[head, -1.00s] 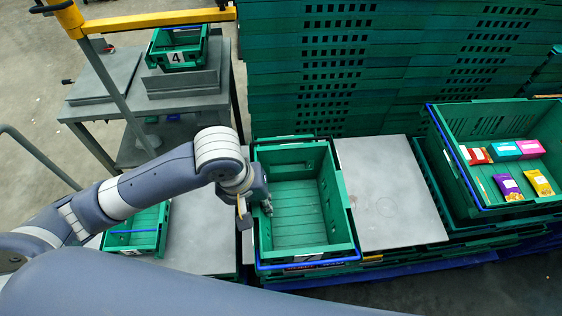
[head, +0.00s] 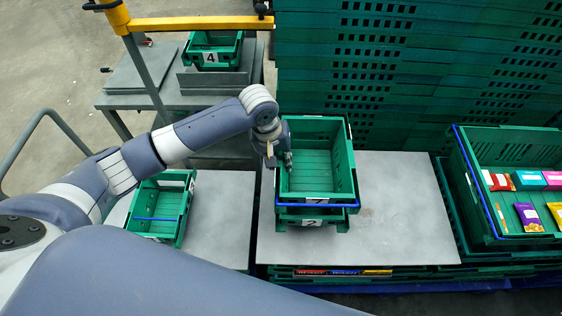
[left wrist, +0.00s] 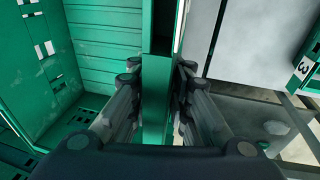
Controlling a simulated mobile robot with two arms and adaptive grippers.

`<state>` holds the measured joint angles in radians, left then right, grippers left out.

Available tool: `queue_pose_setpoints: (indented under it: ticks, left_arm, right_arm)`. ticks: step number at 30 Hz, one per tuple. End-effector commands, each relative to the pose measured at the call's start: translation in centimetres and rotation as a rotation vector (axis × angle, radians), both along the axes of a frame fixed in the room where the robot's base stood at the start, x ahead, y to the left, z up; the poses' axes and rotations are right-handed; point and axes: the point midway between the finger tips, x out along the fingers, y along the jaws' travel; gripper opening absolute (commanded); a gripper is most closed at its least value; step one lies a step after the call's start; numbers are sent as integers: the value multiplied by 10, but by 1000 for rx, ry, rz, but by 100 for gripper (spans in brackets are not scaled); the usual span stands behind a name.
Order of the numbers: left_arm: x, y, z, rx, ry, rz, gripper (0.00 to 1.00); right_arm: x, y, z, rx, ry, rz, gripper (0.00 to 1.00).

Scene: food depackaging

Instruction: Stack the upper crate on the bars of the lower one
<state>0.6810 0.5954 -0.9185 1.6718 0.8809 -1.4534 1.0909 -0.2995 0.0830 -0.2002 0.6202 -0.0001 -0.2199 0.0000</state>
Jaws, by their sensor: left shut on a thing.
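The upper crate (head: 318,170), green and empty with a "7" label and a blue bar at its front, sits directly over the lower crate (head: 340,220), green with a "2" label. Whether the upper crate rests on the lower one's bars or hovers just above cannot be told; the bars are hidden. My left gripper (head: 286,158) is shut on the left side wall of the upper crate. In the left wrist view, that wall (left wrist: 156,110) runs between the two fingers, with the crate's inside to the left. My right gripper is not in view.
The lower crate stands on a grey board (head: 400,225) with free room at right. A green crate (head: 155,212) stands on another board at left. A crate "4" (head: 212,60) sits on a cart. A crate of packets (head: 480,215) is at right; tall crate stacks rise behind.

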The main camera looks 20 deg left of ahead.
Motion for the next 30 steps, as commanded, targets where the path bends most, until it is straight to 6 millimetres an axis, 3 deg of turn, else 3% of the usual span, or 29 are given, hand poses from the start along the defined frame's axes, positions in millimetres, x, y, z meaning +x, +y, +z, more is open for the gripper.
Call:
queue_pose_setpoints:
  ticks: [5,15,16,18,30]
  left_arm:
    - [0,-1,-15,-3,-3,1,0]
    - [0,-1,-19,-3,-2,1,0]
    - [-1,0,-20,0,0,1,21]
    - [-1,0,-20,0,0,0,37]
    - [0,0,-16,0,-2,0,38]
  right_arm:
    - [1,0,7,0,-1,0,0]
    - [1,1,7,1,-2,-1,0]
    - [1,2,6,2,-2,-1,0]
    - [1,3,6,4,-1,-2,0]
    - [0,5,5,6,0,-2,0]
